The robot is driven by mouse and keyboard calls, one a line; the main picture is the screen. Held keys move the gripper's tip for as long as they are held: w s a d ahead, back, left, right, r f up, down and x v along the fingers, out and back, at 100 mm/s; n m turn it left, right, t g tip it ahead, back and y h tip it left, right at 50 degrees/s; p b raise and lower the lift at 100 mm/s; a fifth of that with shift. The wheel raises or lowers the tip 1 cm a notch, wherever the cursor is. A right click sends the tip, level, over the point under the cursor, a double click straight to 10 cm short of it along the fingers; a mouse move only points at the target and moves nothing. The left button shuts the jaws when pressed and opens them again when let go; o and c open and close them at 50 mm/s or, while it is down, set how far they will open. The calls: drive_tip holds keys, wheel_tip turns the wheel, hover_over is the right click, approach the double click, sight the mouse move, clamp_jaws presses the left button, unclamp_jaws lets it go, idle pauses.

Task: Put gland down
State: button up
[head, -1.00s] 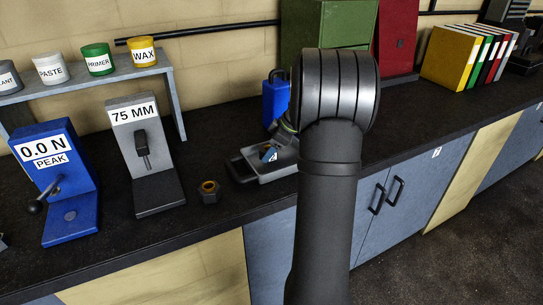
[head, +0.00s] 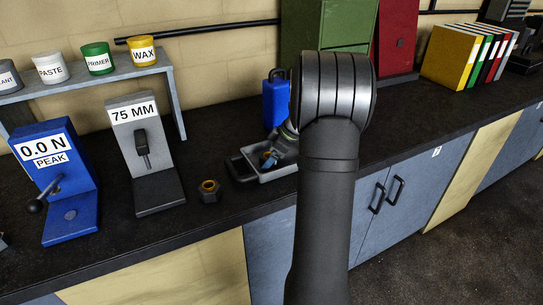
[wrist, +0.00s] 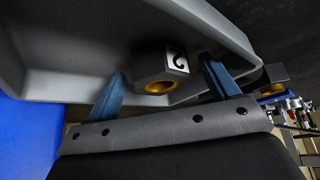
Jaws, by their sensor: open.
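The gland (wrist: 152,66) is a dark grey nut-like piece with a gold bore and a white tag marked 2. In the wrist view it is in the grey tray (wrist: 60,86), which also shows on the bench in the head view (head: 241,168). My gripper (wrist: 163,69) is open, with one blue finger on each side of the gland and a visible gap on both sides. In the head view my gripper (head: 270,159) is low over the tray, and my arm hides the tray's right part. The gland is too small there to make out clearly.
A similar dark nut with a gold bore (head: 209,191) stands on the bench left of the tray. Farther left are the grey 75 MM stand (head: 158,190) and the blue 0.0 N gauge (head: 71,215). A blue container (head: 274,103) stands behind the tray.

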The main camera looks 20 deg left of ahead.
sight(264, 155)
drive_tip(key=v, duration=1.2)
drive_tip(key=shift+r, duration=0.2)
drive_tip(key=x, duration=1.2)
drive_tip(key=shift+f, duration=0.15)
wheel_tip(264, 155, up, 2)
drive_tip(key=shift+r, duration=1)
